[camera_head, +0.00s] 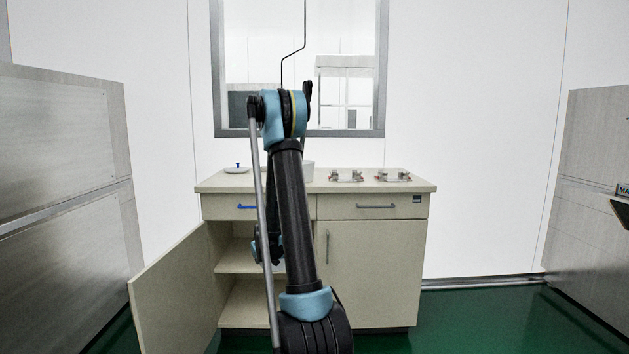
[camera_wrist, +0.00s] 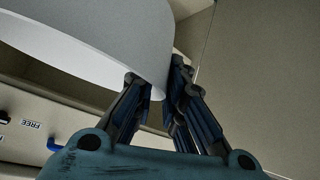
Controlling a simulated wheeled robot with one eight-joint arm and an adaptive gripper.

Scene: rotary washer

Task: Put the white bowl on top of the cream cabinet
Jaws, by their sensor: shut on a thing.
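The white bowl (camera_wrist: 100,32) fills the upper left of the wrist view. My gripper (camera_wrist: 160,84) is shut on its rim, with the wall pinched between the fingertips. In the head view my gripper (camera_head: 264,246) is low in front of the open left side of the cream cabinet (camera_head: 372,268), partly behind my arm. The held bowl cannot be made out clearly there. The cabinet's top (camera_head: 222,184) is above the gripper.
On the cabinet top are a white lidded dish (camera_head: 237,170) with a blue knob, a pale vessel (camera_head: 308,172) partly behind my arm, and metal fittings (camera_head: 345,176). The left door (camera_head: 172,296) stands open. A blue drawer handle (camera_head: 246,207) is above the opening. Grey units flank both sides.

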